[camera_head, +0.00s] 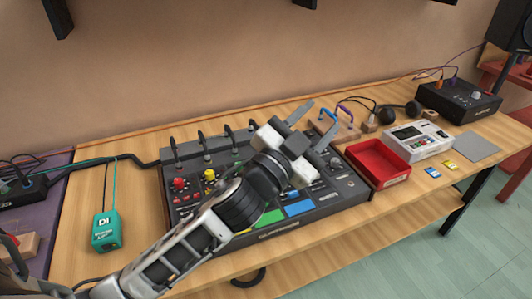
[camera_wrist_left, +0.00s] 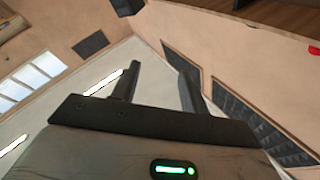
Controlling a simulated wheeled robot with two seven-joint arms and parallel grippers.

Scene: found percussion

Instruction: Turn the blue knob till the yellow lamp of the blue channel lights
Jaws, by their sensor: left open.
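The mixer (camera_head: 340,198) lies on the wooden bench, with a red knob (camera_head: 180,184) and a yellow knob (camera_head: 210,175) on its left part. A blue pad (camera_head: 299,209) shows near its front edge. I cannot make out the blue knob or the yellow lamp; my left arm and gripper cover the middle of the panel. My left gripper (camera_head: 318,122) is open and empty over the mixer's back right part, fingers pointing up and away. In the left wrist view its two fingers (camera_wrist_left: 160,75) stand apart with nothing between them. My right gripper is not in view.
A red tray (camera_head: 378,181) and a white device (camera_head: 418,141) stand right of the mixer. A green box (camera_head: 106,230) stands to the left. Cables with plugs (camera_head: 203,140) rise along the mixer's back edge. A small wooden rack (camera_head: 336,132) with coloured handles stands behind.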

